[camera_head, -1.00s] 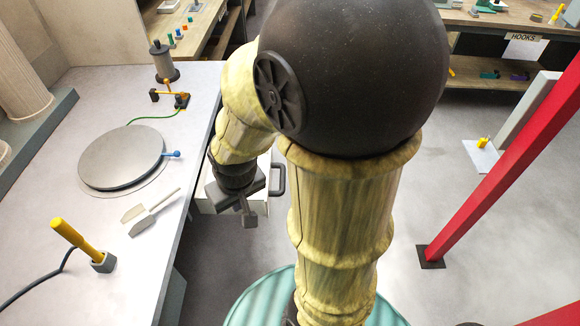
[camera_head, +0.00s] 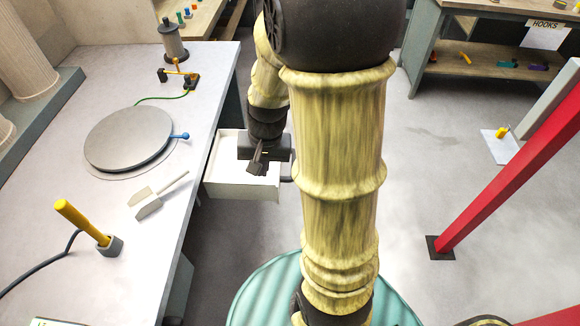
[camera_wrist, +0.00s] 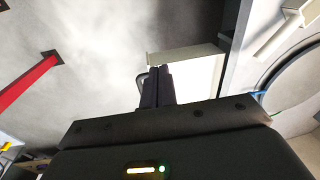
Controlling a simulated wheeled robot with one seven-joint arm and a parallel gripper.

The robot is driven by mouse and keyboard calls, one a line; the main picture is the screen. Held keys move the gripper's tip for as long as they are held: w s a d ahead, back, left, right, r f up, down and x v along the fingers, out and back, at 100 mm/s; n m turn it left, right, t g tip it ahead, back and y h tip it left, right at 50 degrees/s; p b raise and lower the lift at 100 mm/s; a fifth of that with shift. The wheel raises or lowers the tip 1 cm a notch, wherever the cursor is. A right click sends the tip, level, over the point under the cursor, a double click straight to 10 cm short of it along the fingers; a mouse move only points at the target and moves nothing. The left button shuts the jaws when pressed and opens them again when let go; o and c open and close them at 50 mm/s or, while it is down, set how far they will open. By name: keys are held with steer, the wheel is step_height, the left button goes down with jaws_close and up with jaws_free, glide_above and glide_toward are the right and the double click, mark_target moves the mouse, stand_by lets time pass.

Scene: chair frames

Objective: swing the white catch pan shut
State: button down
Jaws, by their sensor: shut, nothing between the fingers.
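The white catch pan (camera_head: 240,187) is an open box standing out from under the bench's right edge. The handle (camera_wrist: 142,80) is just left of the fingers. My wrist hides part of the pan's inside.
The bench (camera_head: 60,160) carries a round grey plate (camera_head: 128,138) with a blue-tipped lever (camera_head: 183,136), a scraper-like tool (camera_head: 150,200) and a yellow-handled tool (camera_head: 85,225). A red post (camera_head: 510,165) stands at right.

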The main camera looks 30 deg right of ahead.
steer(key=w+d+f+m+t+y+b, duration=0.2)
steer(key=w+d+f+m+y+b, duration=0.1)
steer(key=d+f+m, duration=0.5)
steer(key=w+d+f+m+t+y+b, duration=0.2)
steer(key=w+d+f+m+b, duration=0.3)
steer(key=d, duration=0.9)
step_height(320, 180, down, 4)
steer(key=w+m+y, duration=0.1)
steer(key=w+m, duration=0.1)
steer(key=m, duration=0.4)
steer(key=shift+y, duration=0.4)
steer(key=shift+d+f, duration=0.1)
steer(key=x, duration=1)
steer(key=shift+b, duration=0.4)
steer(key=shift+w, duration=0.2)
